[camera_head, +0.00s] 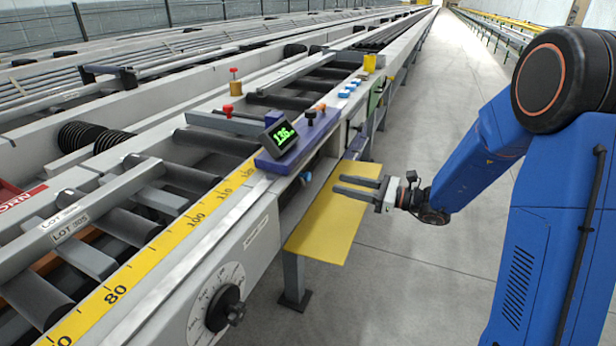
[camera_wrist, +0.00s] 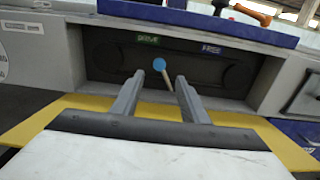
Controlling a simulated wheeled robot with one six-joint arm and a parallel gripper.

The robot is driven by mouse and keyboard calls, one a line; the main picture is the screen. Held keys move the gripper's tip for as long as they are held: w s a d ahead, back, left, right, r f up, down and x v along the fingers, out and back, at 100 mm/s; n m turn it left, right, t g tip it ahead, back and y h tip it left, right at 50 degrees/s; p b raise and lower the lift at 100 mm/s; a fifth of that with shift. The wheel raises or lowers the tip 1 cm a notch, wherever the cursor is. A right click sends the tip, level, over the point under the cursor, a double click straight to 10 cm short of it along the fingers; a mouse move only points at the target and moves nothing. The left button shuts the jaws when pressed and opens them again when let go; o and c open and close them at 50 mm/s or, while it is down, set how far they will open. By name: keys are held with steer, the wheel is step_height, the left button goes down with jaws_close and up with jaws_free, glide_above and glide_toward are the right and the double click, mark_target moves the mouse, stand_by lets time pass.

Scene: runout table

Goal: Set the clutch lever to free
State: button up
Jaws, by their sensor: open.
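The clutch lever (camera_wrist: 159,65) shows in the wrist view as a pale stick with a round blue knob, in a dark recess under the purple-blue panel. It leans left, its knob below the green label (camera_wrist: 148,39); a blue label (camera_wrist: 211,48) sits to the right. The label text is too small to read surely. My gripper (camera_head: 341,183) is open and empty, over the yellow shelf in the head view. In the wrist view its fingertips (camera_wrist: 158,80) point at the recess, with the knob between them in the picture; contact is not clear.
The yellow shelf (camera_head: 325,230) juts out below the recess. The panel (camera_head: 300,141) above carries a green-lit display (camera_head: 282,134) and knobs. A round dial (camera_head: 222,307) is on the table's side at the front. The floor aisle (camera_head: 440,130) to the right is clear.

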mark_target(310, 176)
steer(key=x, duration=1.2)
steer(key=shift+a, duration=0.2)
jaws_close()
